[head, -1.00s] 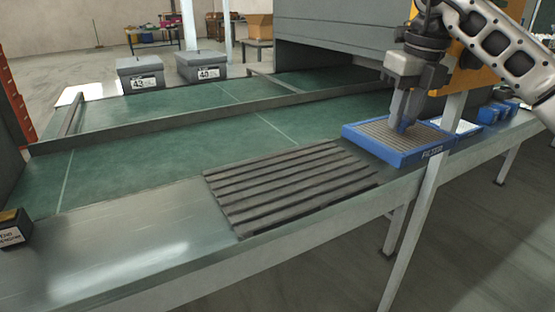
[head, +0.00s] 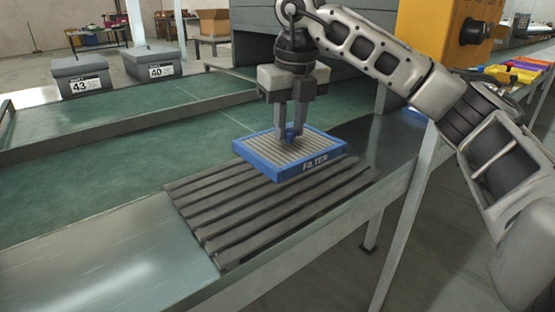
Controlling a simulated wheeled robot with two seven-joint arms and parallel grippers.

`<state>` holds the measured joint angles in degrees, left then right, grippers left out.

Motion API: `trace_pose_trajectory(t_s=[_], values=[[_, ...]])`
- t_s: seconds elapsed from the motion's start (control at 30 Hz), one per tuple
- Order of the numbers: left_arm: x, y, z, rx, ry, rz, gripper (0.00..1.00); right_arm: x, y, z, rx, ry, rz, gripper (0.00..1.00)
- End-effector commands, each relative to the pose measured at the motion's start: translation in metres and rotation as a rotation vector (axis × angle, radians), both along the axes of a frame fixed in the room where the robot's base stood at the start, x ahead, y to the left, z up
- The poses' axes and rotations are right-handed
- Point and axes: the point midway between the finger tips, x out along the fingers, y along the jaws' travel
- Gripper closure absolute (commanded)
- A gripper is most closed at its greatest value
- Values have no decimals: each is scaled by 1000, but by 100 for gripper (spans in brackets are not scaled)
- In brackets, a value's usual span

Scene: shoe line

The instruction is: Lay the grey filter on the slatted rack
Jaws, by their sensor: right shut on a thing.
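The filter (head: 262,152) has a blue frame marked FILTER and a grey ribbed face. My right gripper (head: 291,138) points straight down at its middle and is shut on it. The filter is level and appears to hang a little above the far right part of the slatted rack (head: 235,221), covering some of its slats. The rack is dark, with several parallel slats, and lies on the metal table edge in front of the green belt. I cannot tell the exact gap between filter and rack. My left gripper is not in view.
A green conveyor belt (head: 115,180) with grey rails runs behind the rack. Grey boxes marked 43 (head: 82,77) and 40 (head: 155,64) stand beyond it. A grey machine housing and a yellow-orange post (head: 440,35) stand at the back right. Bare metal (head: 90,260) lies left of the rack.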

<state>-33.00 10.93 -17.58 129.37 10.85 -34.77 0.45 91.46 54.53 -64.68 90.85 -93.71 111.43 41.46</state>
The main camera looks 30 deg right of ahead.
Motion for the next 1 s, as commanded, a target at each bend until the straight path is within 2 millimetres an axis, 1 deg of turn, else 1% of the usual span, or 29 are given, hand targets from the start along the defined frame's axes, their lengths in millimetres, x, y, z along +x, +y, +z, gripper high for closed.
trace_pose_trajectory(t_s=[0.03,0.17,0.27,0.37,0.4,0.5,0.67,0.9,0.93,1.0], values=[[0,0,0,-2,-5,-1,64,1,3,-4,0,-1,1,100],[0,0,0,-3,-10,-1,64,2,7,-9,0,0,1,100],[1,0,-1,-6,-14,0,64,5,13,-18,0,1,3,100],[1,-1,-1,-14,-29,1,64,8,23,-31,0,2,4,100],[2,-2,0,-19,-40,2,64,7,21,-40,0,2,0,100],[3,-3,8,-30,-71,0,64,7,21,-55,-1,0,0,100],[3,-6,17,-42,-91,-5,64,7,21,-57,1,-2,0,100],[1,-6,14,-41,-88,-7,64,7,21,-60,0,-1,0,100],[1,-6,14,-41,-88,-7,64,7,21,-60,0,-1,0,70],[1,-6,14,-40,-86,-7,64,7,21,-59,0,-1,0,54]])
